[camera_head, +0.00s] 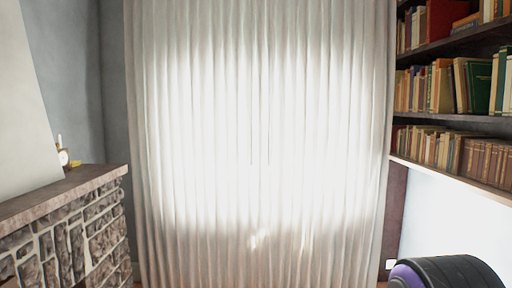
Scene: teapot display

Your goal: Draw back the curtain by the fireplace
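The curtain (260,140) is white and pleated. It hangs straight ahead, spread across the middle of the view from near the fireplace to the bookshelf. Bright light shines through its centre. The stone fireplace (85,225) stands at the left, with a flat mantel (60,192) on top. Its edge comes close to the curtain's left edge. My gripper is not in the picture.
Bookshelves (470,120) full of books fill the right wall. A dark rounded object with a purple side (408,276) is at the bottom right. A small clock-like item (63,157) sits on the mantel. Little floor shows.

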